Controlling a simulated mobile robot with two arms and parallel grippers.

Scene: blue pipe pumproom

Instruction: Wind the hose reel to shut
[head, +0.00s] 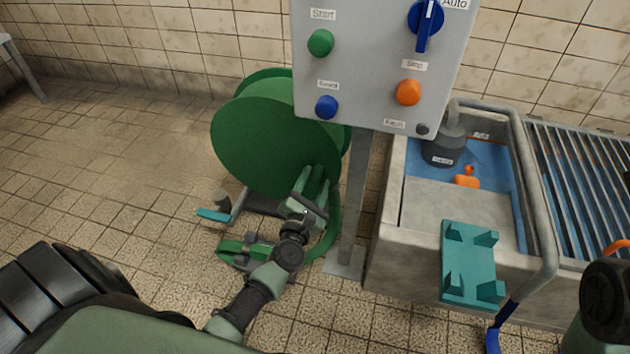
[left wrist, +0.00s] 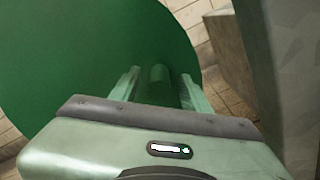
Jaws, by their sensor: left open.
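The hose reel has a big dark green disc (head: 265,145) and stands on the floor left of the control panel's post. It fills much of the left wrist view (left wrist: 70,60). My left gripper (head: 318,183) is in front of the lower right part of the disc. In the left wrist view its two fingers (left wrist: 160,73) are apart, with a short green cylinder (left wrist: 158,82), which looks like the reel's handle, between them. I cannot tell whether the fingers touch it. My right gripper is out of view.
A grey control panel (head: 370,75) on a post (head: 355,200) stands close right of the reel. A teal lever (head: 213,215) sticks out at the reel's lower left. A concrete sump (head: 405,250) with a teal bracket (head: 470,262) is at right.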

